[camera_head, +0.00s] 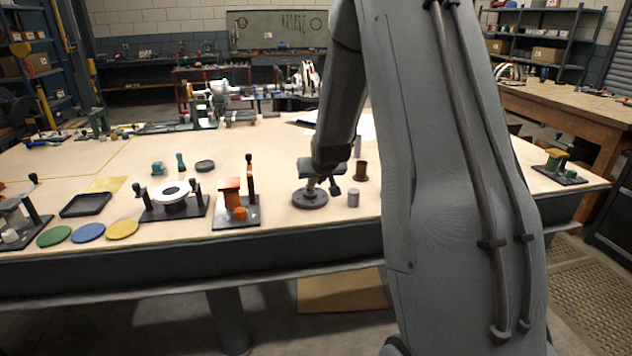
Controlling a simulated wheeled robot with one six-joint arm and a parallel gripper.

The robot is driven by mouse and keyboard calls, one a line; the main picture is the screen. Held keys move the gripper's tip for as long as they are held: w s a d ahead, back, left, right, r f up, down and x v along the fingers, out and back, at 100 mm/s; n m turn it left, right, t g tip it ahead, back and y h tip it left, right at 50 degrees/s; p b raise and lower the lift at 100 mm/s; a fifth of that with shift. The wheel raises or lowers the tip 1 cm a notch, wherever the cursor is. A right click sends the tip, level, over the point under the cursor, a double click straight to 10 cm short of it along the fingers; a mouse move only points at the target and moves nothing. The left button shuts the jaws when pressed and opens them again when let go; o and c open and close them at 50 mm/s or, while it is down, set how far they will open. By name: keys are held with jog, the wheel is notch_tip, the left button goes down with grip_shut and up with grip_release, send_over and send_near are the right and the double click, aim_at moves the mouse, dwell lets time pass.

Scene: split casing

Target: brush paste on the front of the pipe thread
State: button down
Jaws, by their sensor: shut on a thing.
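My gripper (323,186) is low over the right half of the wooden table, above a dark grey round base (310,200). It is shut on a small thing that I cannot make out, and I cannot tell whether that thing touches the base. A small grey cylinder (353,198) stands just right of the base. A brown cup-like piece (361,171) stands behind it. I cannot make out a brush, paste or pipe thread for certain; my arm hides part of the table.
Left on the table (283,152) are an orange fixture (229,188), a black stand with a white ring (173,193), a black tray (86,205) and green, blue and yellow discs (88,232). A green fixture (558,165) is far right. The table's middle back is fairly clear.

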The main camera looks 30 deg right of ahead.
jog(key=shift+f+b, duration=0.5)
jog(key=shift+f, duration=0.4)
jog(key=shift+r+p, duration=0.6)
jog(key=shift+r, duration=0.3)
jog(key=shift+f+b, duration=0.45)
jog(key=shift+f, duration=0.4)
jog(key=shift+r+p, duration=0.6)
jog(key=shift+r, duration=0.25)
jog(key=shift+f+b, duration=0.5)
jog(key=shift+f, duration=0.35)
jog(key=shift+r+p, duration=0.35)
jog(key=shift+r, duration=0.1)
